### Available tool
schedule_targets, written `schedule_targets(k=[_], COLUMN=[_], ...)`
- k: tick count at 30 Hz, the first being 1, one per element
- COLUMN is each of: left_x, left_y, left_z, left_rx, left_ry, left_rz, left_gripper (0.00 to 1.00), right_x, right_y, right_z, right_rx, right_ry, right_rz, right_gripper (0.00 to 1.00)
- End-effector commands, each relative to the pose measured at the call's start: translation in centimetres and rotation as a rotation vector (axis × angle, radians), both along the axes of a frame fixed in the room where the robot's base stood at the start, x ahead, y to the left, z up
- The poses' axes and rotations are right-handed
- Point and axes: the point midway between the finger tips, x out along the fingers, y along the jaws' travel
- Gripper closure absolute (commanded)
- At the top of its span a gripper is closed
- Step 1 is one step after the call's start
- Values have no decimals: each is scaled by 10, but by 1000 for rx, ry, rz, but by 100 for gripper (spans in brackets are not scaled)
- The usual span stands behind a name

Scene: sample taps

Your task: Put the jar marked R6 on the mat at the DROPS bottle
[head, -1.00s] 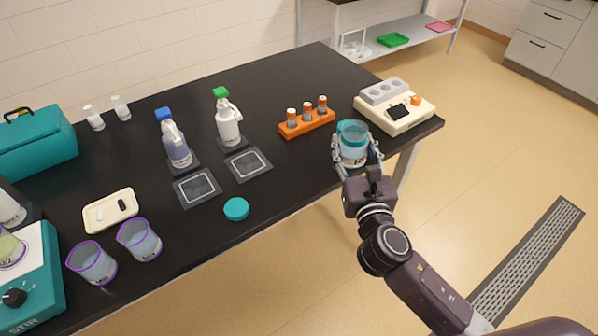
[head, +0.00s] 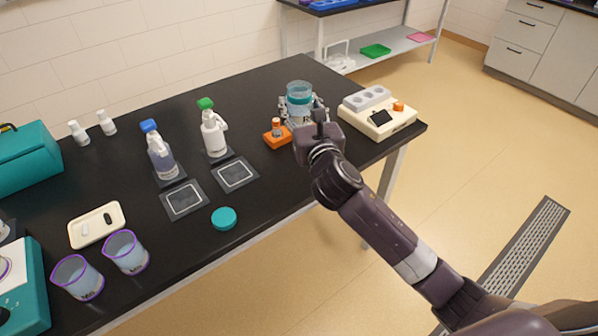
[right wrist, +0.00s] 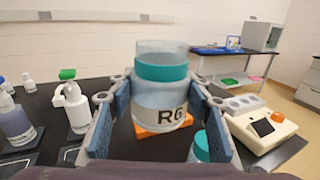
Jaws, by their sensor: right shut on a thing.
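The jar marked R6 (head: 299,98) is clear with a teal band and pale contents. My right gripper (head: 300,112) is shut around it and holds it upright above the table by the orange rack. In the right wrist view the jar (right wrist: 161,95) sits between both fingers, its R6 label facing me. A blue-capped bottle (head: 161,157) and a green-capped bottle (head: 213,135) stand left of it. A dark square mat lies before each: one mat (head: 183,200) at the blue cap, another mat (head: 235,175) at the green. I cannot read which bottle says DROPS. Both mats look empty.
The orange rack (head: 270,142) is partly hidden by my gripper. A cream device (head: 380,118) stands to the right. A teal lid (head: 224,218), two purple-rimmed beakers (head: 126,252) and a tray (head: 97,224) lie nearer. A teal-topped thing (right wrist: 202,147) shows below the jar.

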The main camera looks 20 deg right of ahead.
Motion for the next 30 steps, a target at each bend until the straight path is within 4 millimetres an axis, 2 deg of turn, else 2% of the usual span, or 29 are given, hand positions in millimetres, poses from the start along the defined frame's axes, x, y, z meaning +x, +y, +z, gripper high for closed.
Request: schedule_targets(k=[15,18,23,30], left_x=[2,2,2,2], left_y=[0,0,0,0], left_z=[-29,-33,-37,-50], left_rx=[0,0,-1,0], left_ry=[-2,-2,-3,-2], left_rz=[0,0,0,0], left_gripper=[39,39,39,39], right_x=[-1,-1,0,0], right_y=[1,1,0,0], right_z=[-129,-144,-153,-186], right_rx=[3,2,1,3], right_ry=[5,5,0,3], right_rz=[-1,-1,0,-1], right_gripper=[100,100,100,100])
